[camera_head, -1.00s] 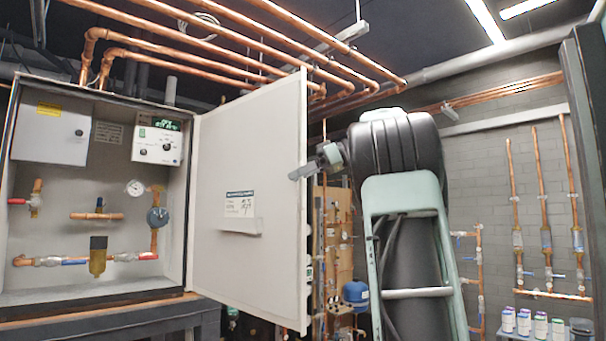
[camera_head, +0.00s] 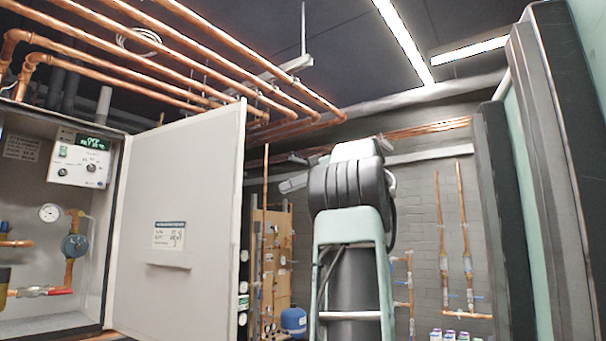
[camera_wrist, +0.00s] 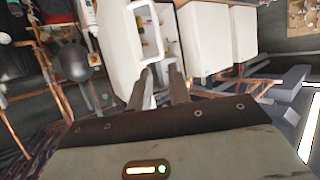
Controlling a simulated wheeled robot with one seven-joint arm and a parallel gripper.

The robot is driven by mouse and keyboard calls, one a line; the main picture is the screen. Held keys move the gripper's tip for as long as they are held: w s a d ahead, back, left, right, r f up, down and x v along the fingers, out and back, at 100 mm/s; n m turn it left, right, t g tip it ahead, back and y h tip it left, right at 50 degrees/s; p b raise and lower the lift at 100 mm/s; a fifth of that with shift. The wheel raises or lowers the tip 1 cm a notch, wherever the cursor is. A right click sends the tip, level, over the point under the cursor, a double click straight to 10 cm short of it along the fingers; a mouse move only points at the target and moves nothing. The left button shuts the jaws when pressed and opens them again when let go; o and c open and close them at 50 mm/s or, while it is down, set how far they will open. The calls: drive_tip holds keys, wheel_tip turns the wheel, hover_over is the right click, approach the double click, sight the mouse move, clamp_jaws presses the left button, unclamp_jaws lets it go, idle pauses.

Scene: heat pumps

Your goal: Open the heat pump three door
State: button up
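A white cabinet (camera_head: 92,235) stands at the left of the head view with its door (camera_head: 205,205) swung wide open. Inside are a control box (camera_head: 80,160), a gauge and copper pipes. The door carries a small label; I cannot read which heat pump it is. My gripper (camera_head: 290,184) is small in the head view, to the right of the door's free edge and apart from it in the picture. In the wrist view my gripper (camera_wrist: 161,75) shows two fingers with a gap between them and nothing held.
Copper pipes (camera_head: 190,55) run overhead. A wooden pipe board (camera_head: 270,262) and a blue tank (camera_head: 293,320) stand behind the door. Pipes are on the brick wall (camera_head: 425,215) at the right. A large dark and green upright (camera_head: 560,180) fills the right edge.

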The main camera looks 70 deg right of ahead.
drive_tip(key=shift+p+v, duration=1.05)
drive_tip(key=shift+v, duration=0.5)
